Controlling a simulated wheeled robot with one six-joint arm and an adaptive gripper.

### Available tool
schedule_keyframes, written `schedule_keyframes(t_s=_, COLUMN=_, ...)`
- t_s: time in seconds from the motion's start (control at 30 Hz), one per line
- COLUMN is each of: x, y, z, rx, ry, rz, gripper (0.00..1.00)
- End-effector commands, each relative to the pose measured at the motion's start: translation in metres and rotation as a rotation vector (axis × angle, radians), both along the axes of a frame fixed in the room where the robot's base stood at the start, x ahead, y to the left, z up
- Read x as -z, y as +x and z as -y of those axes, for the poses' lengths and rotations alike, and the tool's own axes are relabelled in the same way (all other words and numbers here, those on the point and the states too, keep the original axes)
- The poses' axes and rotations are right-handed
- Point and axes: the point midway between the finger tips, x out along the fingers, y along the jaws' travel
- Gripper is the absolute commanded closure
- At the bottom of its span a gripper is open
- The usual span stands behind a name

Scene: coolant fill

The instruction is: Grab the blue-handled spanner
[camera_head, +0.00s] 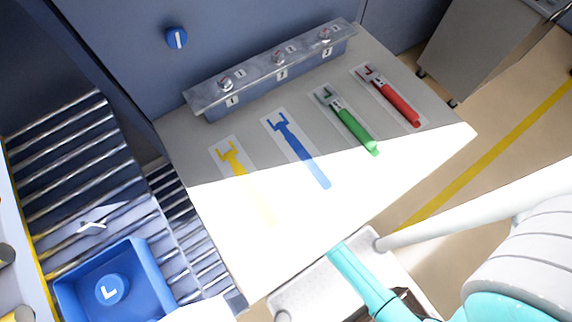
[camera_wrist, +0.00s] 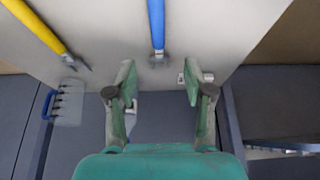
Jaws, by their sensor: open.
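In the wrist view, the blue-handled spanner (camera_wrist: 157,22) lies on a pale flat surface, with its blue handle running up out of the picture and its grey metal head toward me. My gripper (camera_wrist: 157,76) is open and empty, with its two fingers apart on either side of the line of the spanner. The spanner's head is just above the gap in the picture; I see no contact. In the head view, a blue spanner shape (camera_head: 301,154) lies on the table and looks flat, like a painted outline. My gripper cannot be made out in the head view.
A yellow-handled spanner (camera_wrist: 36,28) lies left of the blue one. On the table (camera_head: 195,160) are a yellow shape (camera_head: 236,165), a green spanner (camera_head: 352,128) and a red spanner (camera_head: 397,101). A metal bracket (camera_head: 275,66) stands behind. A blue bin (camera_head: 140,258) is at lower left.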

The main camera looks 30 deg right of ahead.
Motion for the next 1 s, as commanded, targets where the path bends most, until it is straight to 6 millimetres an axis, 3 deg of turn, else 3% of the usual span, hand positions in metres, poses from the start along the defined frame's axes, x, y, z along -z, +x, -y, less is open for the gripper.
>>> schedule_keyframes(t_s=0.5, x=0.052, y=0.025, z=0.0, rx=0.0, ry=-0.001, rz=-0.031, gripper=0.48)
schedule_keyframes(t_s=0.77, x=0.063, y=0.03, z=0.001, rx=0.0, ry=-0.001, rz=-0.03, gripper=0.48)
schedule_keyframes(t_s=1.0, x=0.088, y=0.042, z=0.004, rx=0.001, ry=-0.001, rz=-0.03, gripper=0.48)
